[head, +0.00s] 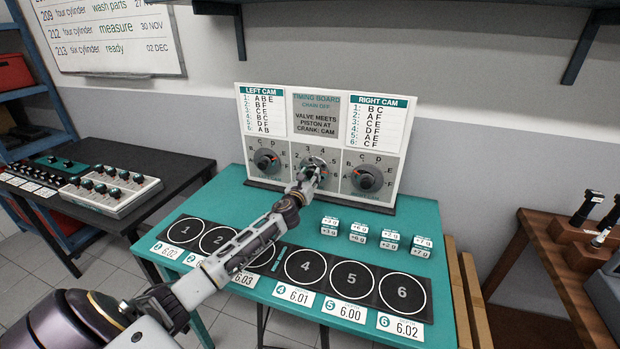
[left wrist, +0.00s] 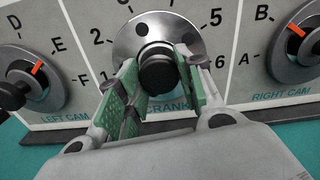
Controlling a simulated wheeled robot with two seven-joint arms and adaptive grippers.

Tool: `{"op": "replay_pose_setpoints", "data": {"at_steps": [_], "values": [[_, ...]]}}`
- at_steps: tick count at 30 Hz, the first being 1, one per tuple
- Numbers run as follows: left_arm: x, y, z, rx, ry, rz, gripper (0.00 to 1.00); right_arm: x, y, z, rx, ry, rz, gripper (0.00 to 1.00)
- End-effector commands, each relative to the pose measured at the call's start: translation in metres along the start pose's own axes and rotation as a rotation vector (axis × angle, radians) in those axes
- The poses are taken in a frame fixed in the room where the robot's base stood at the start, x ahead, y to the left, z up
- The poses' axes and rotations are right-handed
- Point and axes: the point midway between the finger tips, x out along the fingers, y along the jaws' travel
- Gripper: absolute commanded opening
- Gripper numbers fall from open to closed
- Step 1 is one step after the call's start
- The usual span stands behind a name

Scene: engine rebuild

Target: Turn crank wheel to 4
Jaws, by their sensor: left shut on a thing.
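The crank wheel (head: 315,165) is the middle dial on the upright timing board (head: 316,117). It also shows in the left wrist view as a round silver disc (left wrist: 134,38) with numbers printed around it. My left gripper (head: 306,181) reaches it from the front. In the left wrist view its green-padded fingers (left wrist: 158,76) are closed around the black crank handle (left wrist: 157,73) at the lower middle of the disc. The gripper covers part of the wheel, and I cannot make out which number it points to. My right gripper is not in view.
The left cam dial (head: 267,162) and right cam dial (head: 366,179) sit close on either side. Small labelled weights (head: 360,231) and a dark numbered mat (head: 328,275) lie on the teal table (head: 238,192). A black table (head: 180,155) stands left, a wooden one (head: 545,232) right.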

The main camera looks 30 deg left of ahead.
Motion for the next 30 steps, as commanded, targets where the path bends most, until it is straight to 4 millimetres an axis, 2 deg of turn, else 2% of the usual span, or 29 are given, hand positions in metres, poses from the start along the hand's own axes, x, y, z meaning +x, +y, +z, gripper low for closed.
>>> {"op": "replay_pose_setpoints", "data": {"at_steps": [12,30], "values": [[0.0,0.0,0.0,-0.355,0.0,0.002,0.12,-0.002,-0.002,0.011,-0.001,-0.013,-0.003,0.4],[0.0,-0.001,0.0,-0.924,0.0,0.002,0.12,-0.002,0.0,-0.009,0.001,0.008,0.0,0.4]]}}
